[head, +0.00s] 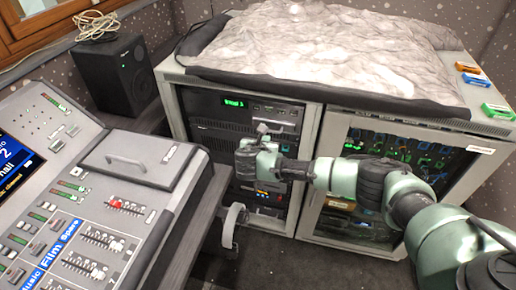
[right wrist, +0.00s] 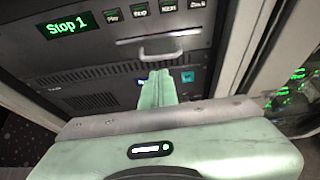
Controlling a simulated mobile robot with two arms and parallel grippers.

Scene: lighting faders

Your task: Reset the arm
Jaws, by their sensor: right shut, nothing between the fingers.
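My right arm comes in from the right in the head view. My right gripper (head: 262,130) is shut and empty, held in front of the rack unit (head: 240,110) in the grey cabinet. In the right wrist view the pale green fingers (right wrist: 158,88) are together, pointing at the rack front just below a small metal handle (right wrist: 150,50). I cannot tell whether they touch it. A green display (right wrist: 68,26) there reads "Stop 1", with several labelled buttons to its right. My left gripper is not in view.
A crumpled grey cover (head: 330,45) lies on the cabinets. Small coloured boxes (head: 475,80) sit at the right. Dark floor shows below.

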